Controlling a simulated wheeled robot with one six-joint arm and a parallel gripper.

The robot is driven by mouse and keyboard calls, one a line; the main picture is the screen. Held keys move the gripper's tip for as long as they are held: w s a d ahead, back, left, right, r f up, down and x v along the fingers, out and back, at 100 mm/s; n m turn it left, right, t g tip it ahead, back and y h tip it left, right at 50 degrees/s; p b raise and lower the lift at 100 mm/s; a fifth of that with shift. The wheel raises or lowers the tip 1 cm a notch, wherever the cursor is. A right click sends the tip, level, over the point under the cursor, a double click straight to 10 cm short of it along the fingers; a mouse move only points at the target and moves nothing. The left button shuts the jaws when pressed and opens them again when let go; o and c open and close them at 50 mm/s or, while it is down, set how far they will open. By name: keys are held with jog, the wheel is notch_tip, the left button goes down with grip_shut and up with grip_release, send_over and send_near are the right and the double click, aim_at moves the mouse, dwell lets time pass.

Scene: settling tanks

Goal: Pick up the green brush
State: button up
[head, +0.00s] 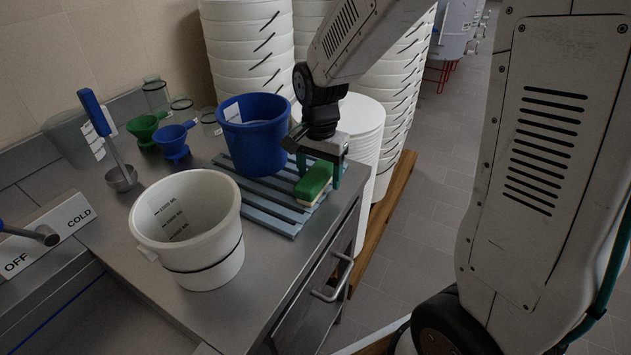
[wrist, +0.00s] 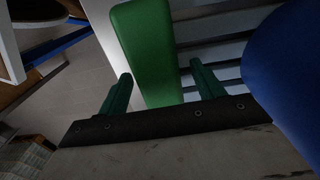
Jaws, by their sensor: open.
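The green brush (head: 314,181) has a green back and a pale underside. It lies on the right part of the slatted blue-grey rack (head: 258,209) on the steel counter. My gripper (head: 320,172) is just above and behind the brush, pointing down. In the wrist view the brush (wrist: 149,45) extends out ahead of my gripper (wrist: 160,88), its near end between the two open dark green fingers. The fingers look apart from the brush on both sides. I cannot tell the exact height gap.
A blue bucket (head: 256,139) stands on the rack left of my gripper; it looms at the right of the wrist view (wrist: 295,65). A white bucket (head: 197,225), blue scoop (head: 175,141) and green scoop (head: 143,130) stand further left. White bucket stacks (head: 247,45) rise behind.

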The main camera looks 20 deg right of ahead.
aim_at(319, 168)
jog(key=c, duration=1.1)
jog(key=shift+r, duration=0.1)
jog(key=shift+r, duration=0.55)
notch_tip(319, 168, up, 2)
jog(key=shift+r, duration=0.2)
jog(key=s+a+r, duration=0.1)
jog(key=s+a, duration=0.1)
jog(key=s, duration=1.3)
jog(key=shift+s+a+r, duration=0.15)
jog(key=shift+s+a, duration=0.25)
